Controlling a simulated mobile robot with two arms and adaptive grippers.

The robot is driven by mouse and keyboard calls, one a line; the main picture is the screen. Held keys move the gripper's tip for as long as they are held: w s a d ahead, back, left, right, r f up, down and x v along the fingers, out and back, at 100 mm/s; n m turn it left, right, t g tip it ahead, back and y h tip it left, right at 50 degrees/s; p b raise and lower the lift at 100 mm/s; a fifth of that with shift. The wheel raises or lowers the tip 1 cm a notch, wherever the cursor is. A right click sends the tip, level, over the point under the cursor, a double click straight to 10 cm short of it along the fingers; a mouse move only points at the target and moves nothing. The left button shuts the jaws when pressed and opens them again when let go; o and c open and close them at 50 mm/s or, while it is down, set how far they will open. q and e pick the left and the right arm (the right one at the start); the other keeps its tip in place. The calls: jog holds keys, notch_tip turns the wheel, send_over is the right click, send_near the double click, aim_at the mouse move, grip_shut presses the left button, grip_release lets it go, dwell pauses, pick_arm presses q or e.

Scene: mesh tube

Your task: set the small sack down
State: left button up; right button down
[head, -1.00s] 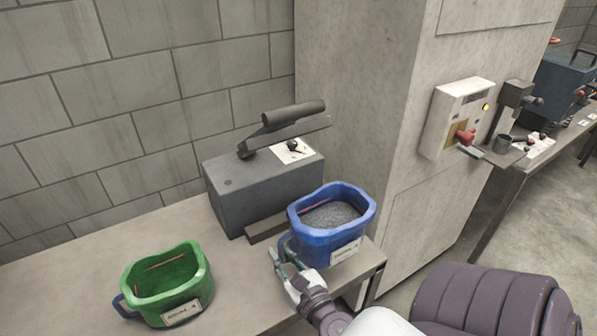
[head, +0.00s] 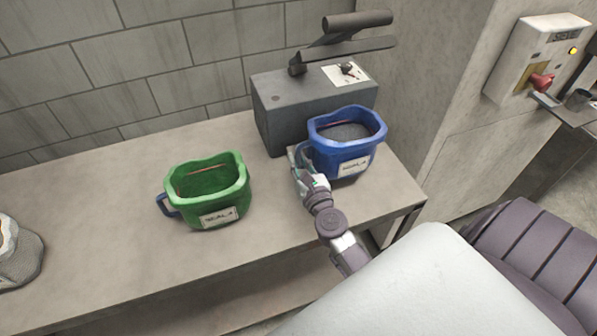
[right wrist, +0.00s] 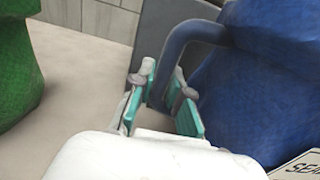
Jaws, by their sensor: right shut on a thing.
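My right gripper (head: 301,165) is shut on the handle of a blue jug (head: 345,158) holding grey grains, with a label on its front. In the right wrist view, the fingers (right wrist: 163,94) close around the blue handle (right wrist: 172,55). The jug is upright in front of the grey machine; I cannot tell whether it touches the bench. A whitish-grey, rough-textured thing (head: 18,262), cut off at the left edge, may be the small sack; it seems to sit on the bench. My left gripper is not in view.
A green jug (head: 206,205) stands on the bench (head: 110,215), left of the blue one. A grey machine (head: 275,118) with a lever stands behind. A concrete pillar (head: 420,110) with a red-knobbed switch box (head: 535,60) is at right. The bench is bare around the green jug.

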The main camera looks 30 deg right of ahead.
notch_tip(320, 180, down, 3)
jog(key=shift+r+b, duration=0.15)
jog(key=shift+b, duration=0.7)
jog(key=shift+f, duration=0.45)
jog(key=shift+f+b, duration=0.1)
jog(key=shift+b, duration=0.2)
jog(key=c, duration=1.1)
grip_release()
jog(key=shift+f, duration=0.1)
jog(key=shift+c, duration=0.2)
jog(key=shift+s, duration=0.1)
